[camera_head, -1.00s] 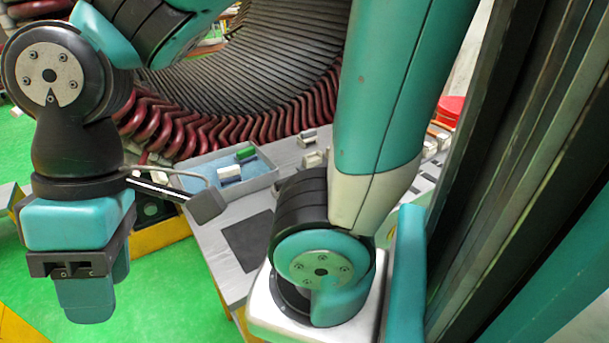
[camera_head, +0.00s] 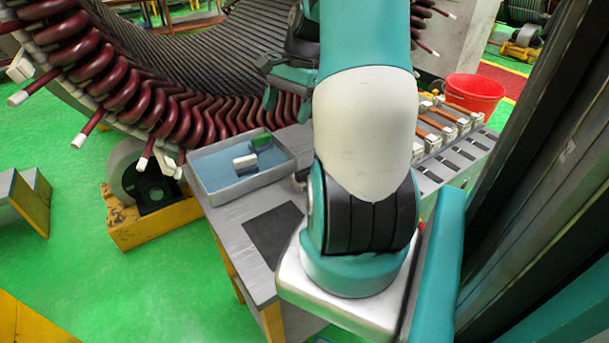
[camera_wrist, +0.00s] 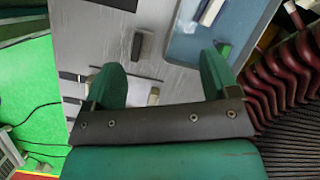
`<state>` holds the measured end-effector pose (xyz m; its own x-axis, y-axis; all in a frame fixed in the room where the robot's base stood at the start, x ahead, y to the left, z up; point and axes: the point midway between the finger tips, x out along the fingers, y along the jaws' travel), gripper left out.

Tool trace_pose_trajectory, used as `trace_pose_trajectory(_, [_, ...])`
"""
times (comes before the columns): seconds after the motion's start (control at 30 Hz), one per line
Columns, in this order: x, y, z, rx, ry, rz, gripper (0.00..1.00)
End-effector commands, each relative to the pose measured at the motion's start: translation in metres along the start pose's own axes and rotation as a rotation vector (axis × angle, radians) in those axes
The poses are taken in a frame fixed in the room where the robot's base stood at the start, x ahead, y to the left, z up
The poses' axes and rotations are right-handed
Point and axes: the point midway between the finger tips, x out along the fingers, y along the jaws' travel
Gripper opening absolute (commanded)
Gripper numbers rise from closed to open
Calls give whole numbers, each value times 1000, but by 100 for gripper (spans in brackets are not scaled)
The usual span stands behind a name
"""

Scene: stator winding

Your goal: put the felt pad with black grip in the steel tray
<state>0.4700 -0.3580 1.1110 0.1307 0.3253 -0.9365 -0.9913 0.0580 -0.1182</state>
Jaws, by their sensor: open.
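A small dark block (camera_wrist: 137,46) stands on the grey bench top in the wrist view. It may be the black grip of the felt pad; I cannot make out a pad under it. The steel tray (camera_head: 241,189) lies on the bench in the head view, with a blue lining, a white block (camera_head: 245,162) and a green block (camera_head: 261,140) inside. The tray also shows at the upper right of the wrist view (camera_wrist: 190,52). My gripper (camera_wrist: 160,76) is open and empty above the bench, with the dark block beyond its fingertips. It is partly hidden by my arm in the head view.
The large stator with dark red coil ends (camera_head: 165,118) curves behind the bench. A flat dark mat (camera_head: 272,233) lies in front of the tray. A slotted rack (camera_head: 452,155) and a red bucket (camera_head: 474,94) are at the right. My arm hides part of the bench.

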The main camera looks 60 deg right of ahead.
Motion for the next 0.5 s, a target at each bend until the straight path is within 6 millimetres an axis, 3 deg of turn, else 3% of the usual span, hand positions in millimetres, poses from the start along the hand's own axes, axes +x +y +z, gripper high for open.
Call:
trace_pose_trajectory(0.03, [-4, 19, -26, 127, -7, -15, 81])
trace_pose_trajectory(0.1, [-6, 40, -51, 262, -15, -28, 81])
trace_pose_trajectory(0.2, [-8, 62, -73, 389, -23, -42, 81])
trace_pose_trajectory(0.37, [2, 74, -83, 462, -31, -49, 81])
trace_pose_trajectory(0.5, [30, 72, -81, 461, -35, -45, 81])
